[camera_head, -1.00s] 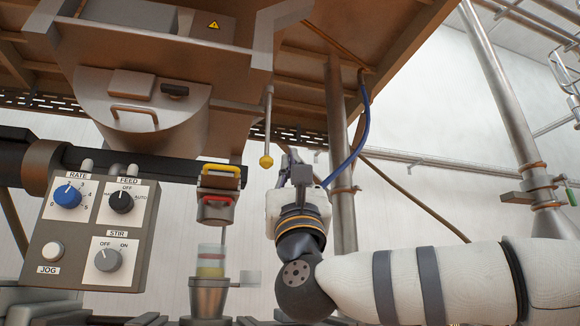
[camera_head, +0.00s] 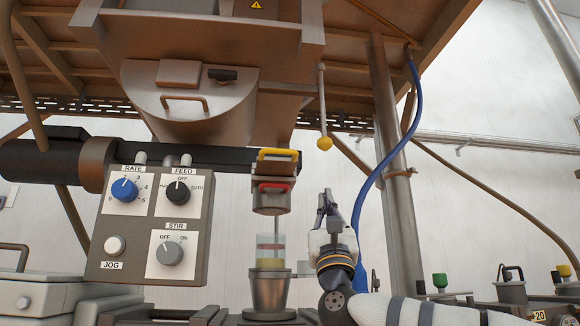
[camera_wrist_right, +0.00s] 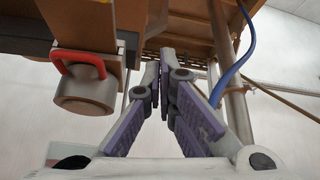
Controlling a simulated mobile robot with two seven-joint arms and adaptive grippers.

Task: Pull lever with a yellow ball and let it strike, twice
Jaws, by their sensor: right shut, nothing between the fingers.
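The lever is a thin grey rod ending in a yellow ball (camera_head: 325,143). It hangs almost straight down from the right side of the metal hopper. My right gripper (camera_head: 327,202) is below the ball, pointing up, with a clear gap between them. Its purple-padded fingers (camera_wrist_right: 164,75) come together at the tips in the right wrist view, shut and with nothing between them. I cannot make out the ball in that view. My left gripper is in neither view.
A control panel (camera_head: 135,238) with knobs stands left. A feeder outlet with yellow and red handles (camera_head: 276,187) sits over a clear-sided cup (camera_head: 270,252) left of my gripper. A blue hose (camera_head: 372,190) and steel post (camera_head: 397,200) are to the right.

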